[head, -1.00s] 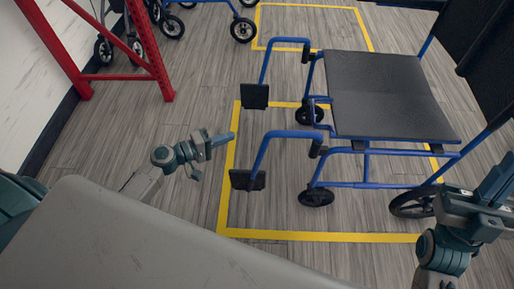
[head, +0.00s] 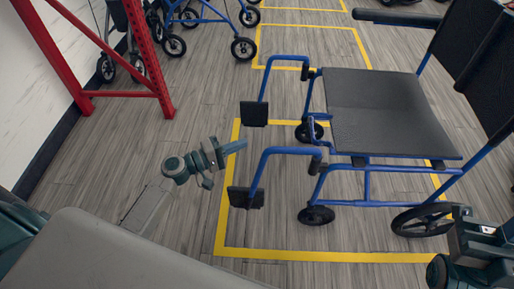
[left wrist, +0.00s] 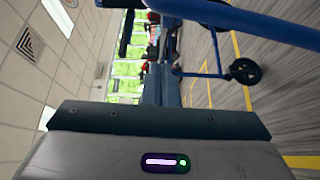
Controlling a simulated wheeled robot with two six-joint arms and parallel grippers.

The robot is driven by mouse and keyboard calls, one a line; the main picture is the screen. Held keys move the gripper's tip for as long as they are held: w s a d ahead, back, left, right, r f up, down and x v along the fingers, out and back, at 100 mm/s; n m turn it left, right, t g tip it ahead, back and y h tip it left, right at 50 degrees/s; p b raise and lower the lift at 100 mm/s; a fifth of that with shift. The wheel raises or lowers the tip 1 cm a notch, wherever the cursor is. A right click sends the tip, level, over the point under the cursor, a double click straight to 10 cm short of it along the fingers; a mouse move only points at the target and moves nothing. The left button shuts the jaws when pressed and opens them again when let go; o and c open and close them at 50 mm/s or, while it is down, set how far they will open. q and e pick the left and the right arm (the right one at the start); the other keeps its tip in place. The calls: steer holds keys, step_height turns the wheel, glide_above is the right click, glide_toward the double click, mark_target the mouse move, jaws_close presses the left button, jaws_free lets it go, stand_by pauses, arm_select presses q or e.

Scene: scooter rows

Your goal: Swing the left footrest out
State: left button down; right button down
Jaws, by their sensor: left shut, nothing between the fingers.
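The wheelchair (head: 385,110) has a dark seat and a blue frame and faces left. Its left footrest is the nearer one, a blue bent tube (head: 290,151) with a black foot plate (head: 245,198); it points forward from the seat. The other footrest (head: 254,113) sits parallel behind it. My left gripper (head: 243,146) is shut and empty, just left of the near footrest's tube, above its plate; they look apart. In the left wrist view a blue tube (left wrist: 250,22) crosses the upper right, beside the fingers. My right gripper (head: 480,225) is at the lower right, partly cut off.
Yellow floor lines (head: 220,200) box in the wheelchair. A red rack frame (head: 155,75) stands at the upper left by the wall. The floor left of the footrests is clear.

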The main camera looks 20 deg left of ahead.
arm_select(q)
steer(key=shift+w+d, duration=0.15)
steer(key=shift+d, duration=1.3)
steer(key=shift+w+d, duration=0.1)
steer(key=shift+d, duration=1.35)
